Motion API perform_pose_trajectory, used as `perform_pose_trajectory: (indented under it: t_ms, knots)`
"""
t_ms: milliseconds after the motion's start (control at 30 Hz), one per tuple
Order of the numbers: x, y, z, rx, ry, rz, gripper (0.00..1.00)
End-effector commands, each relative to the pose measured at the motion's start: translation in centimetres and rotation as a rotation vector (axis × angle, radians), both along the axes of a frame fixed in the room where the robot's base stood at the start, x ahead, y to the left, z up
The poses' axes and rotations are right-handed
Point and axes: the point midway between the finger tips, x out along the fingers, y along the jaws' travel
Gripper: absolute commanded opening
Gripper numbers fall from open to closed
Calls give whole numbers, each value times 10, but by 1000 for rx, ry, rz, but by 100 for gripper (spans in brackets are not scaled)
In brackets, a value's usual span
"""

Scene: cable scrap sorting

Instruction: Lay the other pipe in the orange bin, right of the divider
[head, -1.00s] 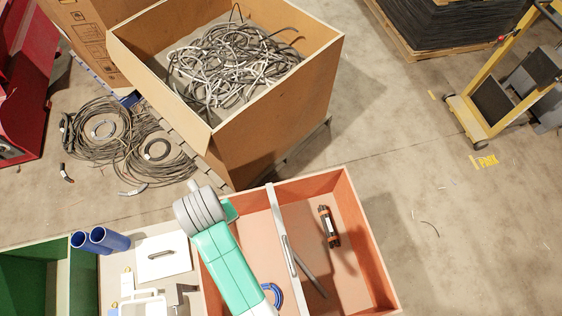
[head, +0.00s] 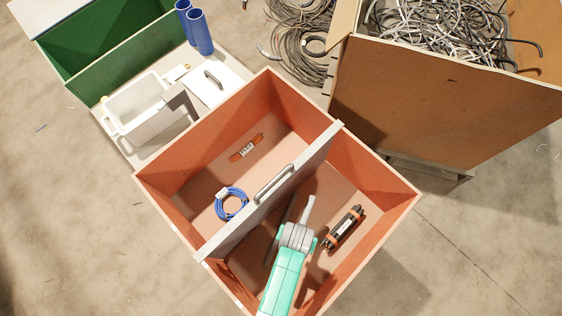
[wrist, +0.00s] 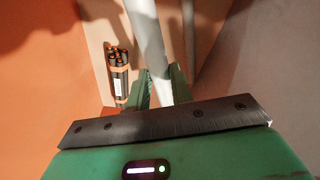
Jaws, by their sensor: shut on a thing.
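The orange bin (head: 168,200) is split by a grey divider (head: 235,228) with a handle. My gripper (wrist: 160,88) is shut on a light grey pipe (wrist: 148,38), low inside the right compartment. In the head view the pipe's free end (head: 308,208) sticks out past my wrist, and my fingers are hidden there. The other pipe (head: 274,250) lies on the floor of that compartment, close beside the divider; the wrist view shows it as a dark strip (wrist: 189,50). I cannot tell whether the held pipe touches the floor.
A black cable bundle with orange ties (head: 343,229) lies right of my gripper. A blue coil (head: 231,204) and an orange bundle (head: 246,148) lie left of the divider. A green bin (head: 110,50), blue tubes (head: 200,33) and a scrap crate (head: 420,105) stand beyond.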

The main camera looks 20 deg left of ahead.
Motion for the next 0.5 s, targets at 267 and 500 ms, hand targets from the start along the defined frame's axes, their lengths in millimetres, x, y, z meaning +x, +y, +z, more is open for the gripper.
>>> perform_pose_trajectory:
  t_ms: [267, 500]
  knots:
    - [-28, 8, -66, 15, 1, -8, 0]
    - [-29, 9, -66, 15, 2, -9, 0]
